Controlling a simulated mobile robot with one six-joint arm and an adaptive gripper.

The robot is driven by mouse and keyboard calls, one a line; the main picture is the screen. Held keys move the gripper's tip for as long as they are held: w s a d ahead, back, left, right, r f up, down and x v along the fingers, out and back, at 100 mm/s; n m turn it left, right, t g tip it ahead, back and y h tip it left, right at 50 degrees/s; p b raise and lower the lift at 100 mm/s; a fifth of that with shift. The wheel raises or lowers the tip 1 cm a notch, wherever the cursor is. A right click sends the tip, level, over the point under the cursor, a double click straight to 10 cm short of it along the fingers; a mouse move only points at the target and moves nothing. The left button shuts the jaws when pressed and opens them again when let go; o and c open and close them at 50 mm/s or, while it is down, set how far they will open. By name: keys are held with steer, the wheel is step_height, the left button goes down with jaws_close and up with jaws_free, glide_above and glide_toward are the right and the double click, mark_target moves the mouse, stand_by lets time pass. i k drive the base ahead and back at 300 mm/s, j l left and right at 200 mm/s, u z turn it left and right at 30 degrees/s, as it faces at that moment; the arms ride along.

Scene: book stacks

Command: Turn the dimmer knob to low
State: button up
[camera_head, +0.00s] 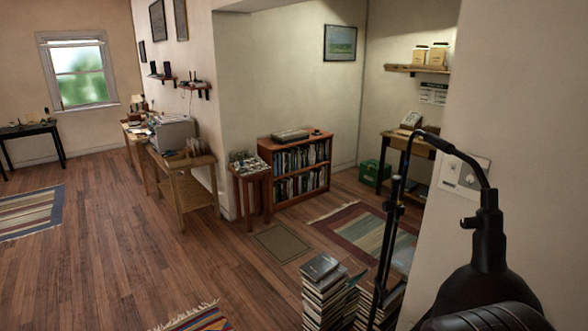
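A pale wall plate (481,163) is on the white wall at the right, partly crossed by a black lamp arm. A small round knob (470,180) shows on the plate; it looks like the dimmer knob. Its setting is too small to read. My gripper cannot be made out in this view.
A black floor lamp (490,240) stands close in front of the plate, its shade low at the right. Book stacks (322,290) stand on the floor by its pole. A bookcase (262,155) and a side table (247,178) stand farther back. The wooden floor at left is mostly clear.

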mark_target(472, 178)
steer(key=z, duration=0.9)
steer(key=i+j+z, duration=0.1)
steer(key=j+z, duration=0.15)
steer(key=j, duration=0.4)
steer(key=j+z, duration=0.2)
steer(key=j, duration=0.45)
